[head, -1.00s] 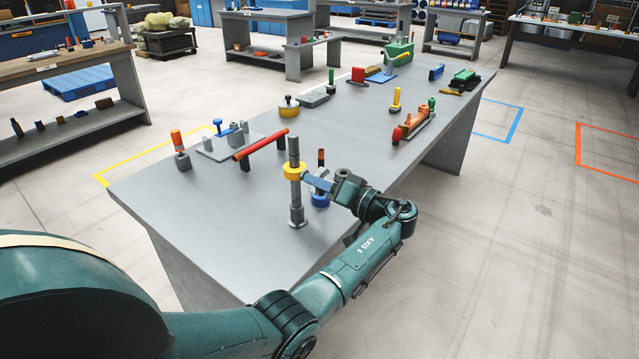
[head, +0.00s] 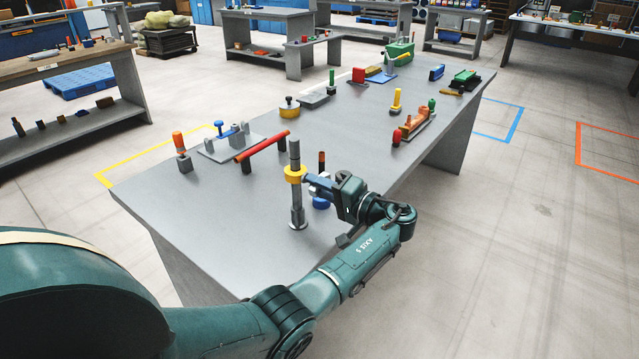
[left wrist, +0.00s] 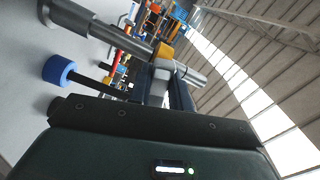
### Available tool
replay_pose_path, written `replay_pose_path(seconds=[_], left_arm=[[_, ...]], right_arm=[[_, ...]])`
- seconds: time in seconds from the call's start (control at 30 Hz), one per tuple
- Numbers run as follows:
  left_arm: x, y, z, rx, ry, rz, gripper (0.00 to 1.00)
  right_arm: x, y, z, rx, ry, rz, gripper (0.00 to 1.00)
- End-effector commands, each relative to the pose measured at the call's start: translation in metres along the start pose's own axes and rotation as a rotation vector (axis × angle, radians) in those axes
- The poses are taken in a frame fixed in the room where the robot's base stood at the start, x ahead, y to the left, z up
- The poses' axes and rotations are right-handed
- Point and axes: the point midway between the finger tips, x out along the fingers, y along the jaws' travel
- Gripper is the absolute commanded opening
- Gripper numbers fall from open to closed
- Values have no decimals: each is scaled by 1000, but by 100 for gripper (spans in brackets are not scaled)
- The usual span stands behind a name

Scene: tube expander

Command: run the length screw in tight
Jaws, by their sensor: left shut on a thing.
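A grey upright tube expander (head: 297,207) stands near the table's front edge, with a yellow collar (head: 295,174) around its upper part. In the left wrist view the collar (left wrist: 165,50) and the grey shaft run slanted across the top. My left gripper (head: 311,182) reaches in from the right at collar height. In the left wrist view its fingers are shut on a small grey part (left wrist: 157,84) beside the collar. I take this part for the length screw, though the fingers hide much of it. My right gripper is out of view.
A red bar on supports (head: 262,146) lies to the left. Other tools stand farther back. The grey tabletop (head: 225,220) is clear at the front left.

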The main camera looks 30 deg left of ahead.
Motion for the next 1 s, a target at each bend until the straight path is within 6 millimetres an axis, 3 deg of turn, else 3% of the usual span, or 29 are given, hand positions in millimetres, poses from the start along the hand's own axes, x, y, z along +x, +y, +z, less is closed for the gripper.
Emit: replay_pose_path(seconds=[0.4,1.0], left_arm=[[-1,-3,-2,238,3,0,0],[-1,-2,-2,291,5,-1,0]], right_arm=[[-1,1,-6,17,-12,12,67],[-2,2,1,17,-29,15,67]])
